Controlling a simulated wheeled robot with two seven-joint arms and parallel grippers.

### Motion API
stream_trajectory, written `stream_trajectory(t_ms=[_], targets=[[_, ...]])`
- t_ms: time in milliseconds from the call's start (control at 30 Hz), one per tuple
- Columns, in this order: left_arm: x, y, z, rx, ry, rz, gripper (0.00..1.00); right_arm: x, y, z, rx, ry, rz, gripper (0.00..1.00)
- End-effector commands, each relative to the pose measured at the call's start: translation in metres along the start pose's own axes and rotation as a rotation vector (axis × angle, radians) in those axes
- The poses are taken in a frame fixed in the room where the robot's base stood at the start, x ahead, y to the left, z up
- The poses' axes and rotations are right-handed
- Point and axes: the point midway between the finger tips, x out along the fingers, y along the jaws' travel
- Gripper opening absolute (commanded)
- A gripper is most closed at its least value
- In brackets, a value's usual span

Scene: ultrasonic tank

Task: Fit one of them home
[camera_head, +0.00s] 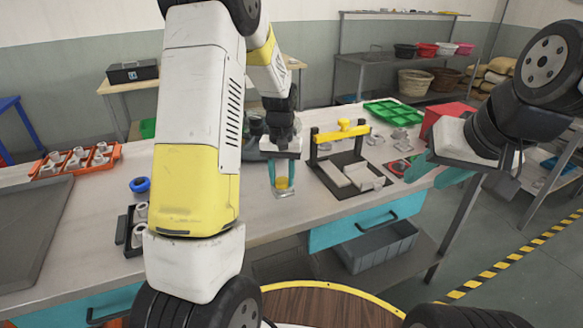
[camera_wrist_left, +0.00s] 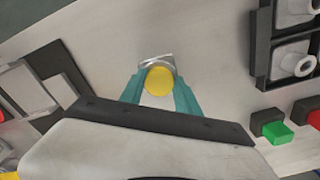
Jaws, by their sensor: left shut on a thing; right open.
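My left gripper (camera_head: 283,184) is shut on a small grey part with a yellow round top (camera_wrist_left: 159,80), over the bench in front of the fixture. Its teal fingers (camera_wrist_left: 160,92) grip the sides; whether the part touches the bench, I cannot tell. Similar-looking grey fittings sit in an orange tray (camera_head: 57,172) at the left. A black holder (camera_head: 122,230), partly hidden by my left arm, carries more; two fittings show in the black holder in the wrist view (camera_wrist_left: 262,50). My right gripper (camera_head: 448,172) is open and empty off the bench's right side.
A black fixture with a yellow crossbar (camera_head: 342,133) stands right of my left gripper. A blue ring (camera_head: 140,184) lies at the left. A green tray (camera_head: 393,112), loose grey parts (camera_head: 400,135) and a red bin (camera_head: 447,118) are at the back right.

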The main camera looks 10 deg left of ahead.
Motion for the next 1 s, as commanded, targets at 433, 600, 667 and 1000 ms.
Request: stream_trajectory(t_ms=[433,600,667,1000], targets=[[0.001,0.000,0.001,0.000,-0.002,0.000,0.64,0.000,0.000,0.000,0.000,0.000,0.000,0.41],[0.000,0.000,0.000,0.000,-0.001,0.000,0.64,0.000,0.000,0.000,0.000,0.000,0.000,0.41],[-0.004,0.000,0.000,0.000,0.000,0.000,0.64,0.000,0.000,0.000,0.000,0.000,0.000,0.41],[-0.057,0.001,-0.001,0.001,0.002,0.000,0.64,0.000,0.000,0.000,0.000,0.000,0.000,0.41]])
